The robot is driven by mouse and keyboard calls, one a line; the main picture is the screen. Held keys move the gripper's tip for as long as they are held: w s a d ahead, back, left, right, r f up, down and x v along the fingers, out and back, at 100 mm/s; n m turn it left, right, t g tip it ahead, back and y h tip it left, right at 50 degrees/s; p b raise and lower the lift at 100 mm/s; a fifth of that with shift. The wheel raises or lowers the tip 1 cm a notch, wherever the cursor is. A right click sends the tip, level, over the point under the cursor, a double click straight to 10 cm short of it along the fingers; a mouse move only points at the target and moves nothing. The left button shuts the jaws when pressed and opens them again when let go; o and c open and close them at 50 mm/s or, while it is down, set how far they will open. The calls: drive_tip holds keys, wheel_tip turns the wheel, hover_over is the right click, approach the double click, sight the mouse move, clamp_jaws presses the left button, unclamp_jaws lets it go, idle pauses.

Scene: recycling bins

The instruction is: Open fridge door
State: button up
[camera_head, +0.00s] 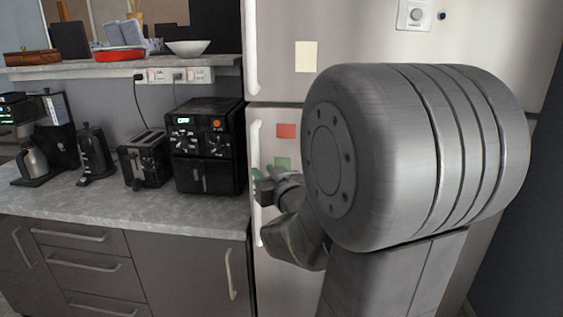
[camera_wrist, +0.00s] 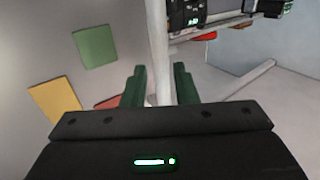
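The fridge has a light grey upper door (camera_head: 290,25) and lower door (camera_head: 285,285), and both look shut. The lower door has a white vertical handle (camera_head: 256,150) along its left edge. The upper door has its own white handle (camera_head: 250,50). My gripper (camera_head: 264,186) is at the lower handle, partly hidden by my arm in the head view. In the wrist view, my gripper (camera_wrist: 160,86) has its two green fingers apart, one on each side of the lower handle (camera_wrist: 158,50). Narrow gaps seem to show beside the bar; contact is unclear.
A counter (camera_head: 120,205) stands left of the fridge, with a black air fryer (camera_head: 203,150), a toaster (camera_head: 145,160) and a kettle (camera_head: 95,150). A shelf (camera_head: 120,68) hangs above. A green note (camera_wrist: 96,46) and a yellow note (camera_wrist: 55,98) are on the fridge.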

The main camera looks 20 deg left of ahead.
sight(257, 166)
drive_tip(key=shift+p+x, duration=0.55)
drive_tip(key=shift+x, duration=2.5)
clamp_jaws()
